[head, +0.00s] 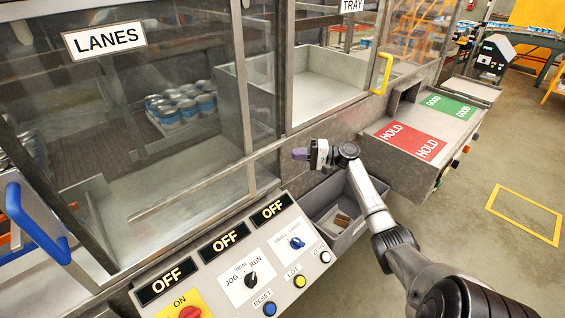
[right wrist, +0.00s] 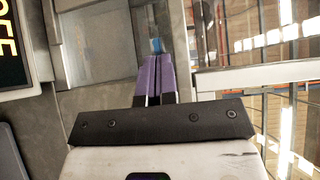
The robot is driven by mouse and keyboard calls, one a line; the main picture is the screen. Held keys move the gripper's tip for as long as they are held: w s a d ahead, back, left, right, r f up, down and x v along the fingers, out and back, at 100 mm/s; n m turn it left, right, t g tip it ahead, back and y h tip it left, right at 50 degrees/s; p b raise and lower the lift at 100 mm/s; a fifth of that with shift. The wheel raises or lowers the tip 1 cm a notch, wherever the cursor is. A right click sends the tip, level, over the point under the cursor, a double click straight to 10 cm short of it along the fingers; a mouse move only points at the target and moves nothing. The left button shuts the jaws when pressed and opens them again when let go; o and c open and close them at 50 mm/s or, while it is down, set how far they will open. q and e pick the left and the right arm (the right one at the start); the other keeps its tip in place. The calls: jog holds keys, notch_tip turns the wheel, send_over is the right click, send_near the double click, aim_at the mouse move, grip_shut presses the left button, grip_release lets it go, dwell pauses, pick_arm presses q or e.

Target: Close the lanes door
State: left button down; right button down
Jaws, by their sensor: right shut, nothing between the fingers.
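The LANES sign (head: 104,40) is on the clear paneling at the upper left in the head view. A blue handle (head: 35,228) stands at the far left, beside a dark slanted frame edge; how far the lanes door is open, I cannot tell. My right gripper (head: 300,154) is in front of the machine's grey sill, right of center and well away from the blue handle. Its purple fingers (right wrist: 158,80) are shut and empty in the right wrist view. A small blue patch shows beyond their tips there. My left gripper is not in view.
Below the lanes opening is a control panel (head: 240,262) with OFF displays, knobs and buttons. A grey bin (head: 350,232) is under my right gripper. A yellow handle (head: 382,74) and HOLD/GOOD trays (head: 404,139) are to the right. Several cans (head: 180,104) stand behind the glass.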

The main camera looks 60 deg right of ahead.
jog(key=p+x, duration=0.1)
jog(key=x, duration=0.8)
jog(key=shift+w+r, duration=0.1)
jog(key=shift+w, duration=0.05)
jog(key=a+p, duration=0.1)
jog(key=w+a+p, duration=0.1)
jog(key=a, duration=0.1)
jog(key=shift+a, duration=0.35)
